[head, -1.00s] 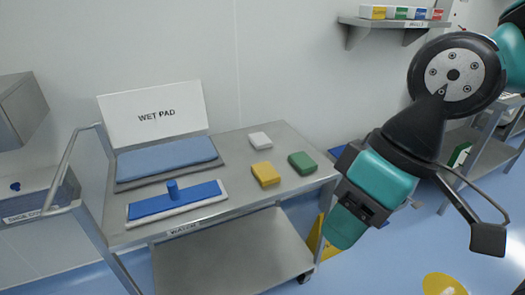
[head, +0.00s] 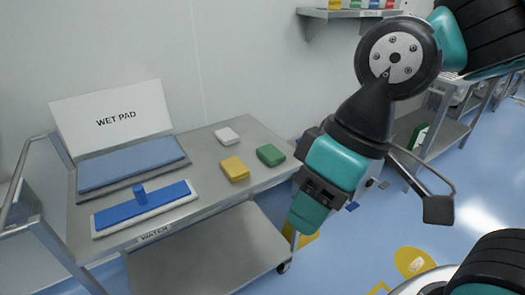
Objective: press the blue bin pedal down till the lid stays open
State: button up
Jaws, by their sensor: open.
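No whole blue bin or lid shows in the head view. A small blue piece (head: 352,206) sits low near the floor, just right of my gripper; I cannot tell whether it is the pedal. Another bit of blue (head: 297,141) shows against the wall behind the arm. My gripper (head: 306,216) points down in the middle of the view, in front of the right end of the steel cart. It is open and seen nearly edge-on, with nothing visible in it. My arm hides much of the area behind it.
The steel cart (head: 222,208) at left holds a WET PAD sign (head: 112,118), a blue flat mop (head: 145,205) and white, yellow and green pads. A yellow object (head: 302,240) is partly hidden behind my gripper. Shelving (head: 452,128) stands at right. Blue floor (head: 385,240) is open at right.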

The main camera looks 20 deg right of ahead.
aim_at(350, 208)
jog(key=z, duration=1.6)
jog(key=i, duration=0.6)
jog(key=z, duration=0.55)
jog(key=i, duration=0.65)
jog(key=u, duration=0.8)
jog(key=i, duration=0.55)
jog(key=u, duration=0.65)
